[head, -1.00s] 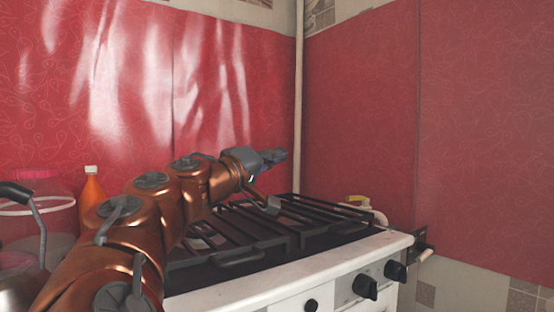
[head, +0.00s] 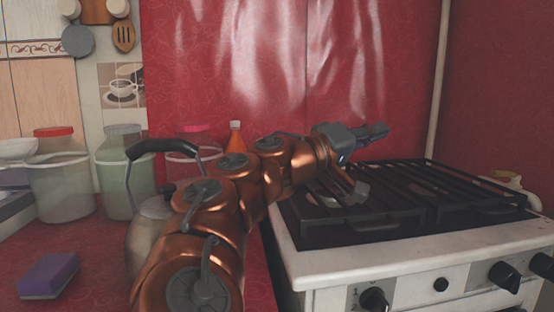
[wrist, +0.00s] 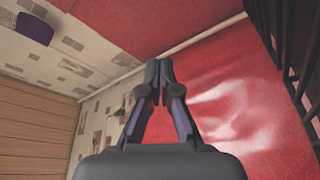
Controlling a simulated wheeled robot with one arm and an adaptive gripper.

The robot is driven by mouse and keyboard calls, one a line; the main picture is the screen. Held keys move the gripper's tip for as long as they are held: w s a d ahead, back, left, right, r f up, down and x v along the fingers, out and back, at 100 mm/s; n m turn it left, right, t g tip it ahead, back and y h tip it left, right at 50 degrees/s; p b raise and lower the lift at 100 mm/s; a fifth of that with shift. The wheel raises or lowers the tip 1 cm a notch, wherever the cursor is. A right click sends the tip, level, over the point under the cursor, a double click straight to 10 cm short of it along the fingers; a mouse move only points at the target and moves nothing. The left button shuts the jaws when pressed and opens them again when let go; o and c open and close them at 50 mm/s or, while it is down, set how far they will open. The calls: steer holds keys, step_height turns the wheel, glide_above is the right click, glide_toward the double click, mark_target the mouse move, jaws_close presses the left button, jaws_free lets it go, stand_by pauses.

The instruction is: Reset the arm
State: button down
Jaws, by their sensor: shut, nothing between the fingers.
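My gripper (head: 376,131) is at the end of my copper-coloured arm, above the back left part of the stove (head: 400,200) in the head view. It points to the right and is held clear of the grate. In the wrist view my gripper (wrist: 159,65) has its fingertips together with nothing between them. The wrist view looks toward the red wall (wrist: 240,100) and the tiled wall at an odd tilt.
Left of the stove, a red counter holds a kettle (head: 150,220), a purple sponge (head: 50,275), a red-lidded jar (head: 62,185), a greenish jar (head: 125,185) and an orange bottle (head: 235,140). A whitish object (head: 510,182) sits behind the stove's right side. Utensils (head: 124,35) hang at upper left.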

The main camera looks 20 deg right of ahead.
steer(key=s+d+f+g+y+p, duration=0.1)
steer(key=s+d+y+p, duration=0.3)
steer(key=s+y+p, duration=1)
steer(key=s+a+f+n+g+y+p, duration=0.1)
steer(key=s+a+n+y+p, duration=0.2)
steer(key=a+p, duration=0.8)
steer(key=s+a+f+n+g+y+p, duration=0.1)
steer(key=s+a+n+y+p, duration=0.2)
steer(key=s+a+p, duration=0.5)
steer(key=a+p, duration=0.4)
steer(key=p, duration=0.3)
steer(key=shift+g, duration=0.3)
